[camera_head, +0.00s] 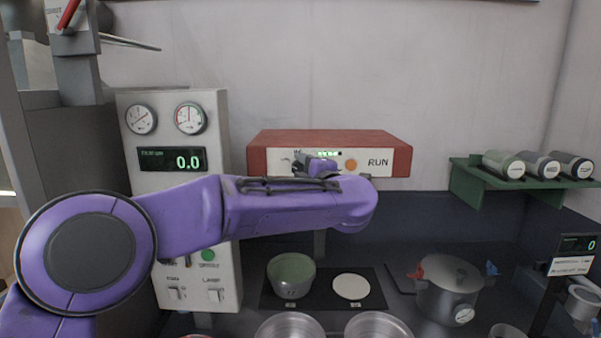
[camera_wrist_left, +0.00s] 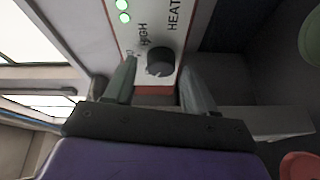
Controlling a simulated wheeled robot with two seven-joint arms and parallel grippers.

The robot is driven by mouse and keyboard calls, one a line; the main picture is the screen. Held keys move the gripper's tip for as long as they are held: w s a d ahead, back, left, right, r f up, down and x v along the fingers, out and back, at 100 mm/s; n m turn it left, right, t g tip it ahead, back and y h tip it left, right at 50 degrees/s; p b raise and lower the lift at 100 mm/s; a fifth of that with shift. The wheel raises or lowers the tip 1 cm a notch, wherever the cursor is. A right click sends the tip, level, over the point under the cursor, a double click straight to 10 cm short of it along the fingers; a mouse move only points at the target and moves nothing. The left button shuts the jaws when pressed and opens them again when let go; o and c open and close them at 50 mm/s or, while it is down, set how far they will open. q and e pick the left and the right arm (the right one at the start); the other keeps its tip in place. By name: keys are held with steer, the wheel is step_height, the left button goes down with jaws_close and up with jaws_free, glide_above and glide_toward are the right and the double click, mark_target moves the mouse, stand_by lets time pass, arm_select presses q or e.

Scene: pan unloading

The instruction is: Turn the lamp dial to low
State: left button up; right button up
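A black round dial (camera_wrist_left: 160,62) sits on a pale panel in the left wrist view, beside the printed words HIGH and HEAT; the lettering is cut off at the edge. The panel seems to belong to the red-cased unit (camera_head: 330,140) on the back wall in the head view. My left gripper (camera_head: 315,164) is in front of this unit and hides the dial there. In the left wrist view my left gripper (camera_wrist_left: 158,72) is open, with one finger on each side of the dial; contact cannot be told. The dial's setting is not readable. My right gripper is out of view.
A grey cabinet (camera_head: 228,125) with gauges and switches stands at the left, partly behind my left arm. Below are a green bowl (camera_head: 291,278), a white disc (camera_head: 351,287) and a lidded pot (camera_head: 447,290). A green shelf (camera_head: 468,180) holds several cylinders at the right.

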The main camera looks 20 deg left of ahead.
arm_select(q)
steer(key=shift+w, duration=0.2)
steer(key=shift+s+d+f, duration=0.1)
steer(key=shift+s+d, duration=0.05)
steer(key=shift+s, duration=0.1)
steer(key=b+v, duration=0.4)
steer(key=v, duration=0.6)
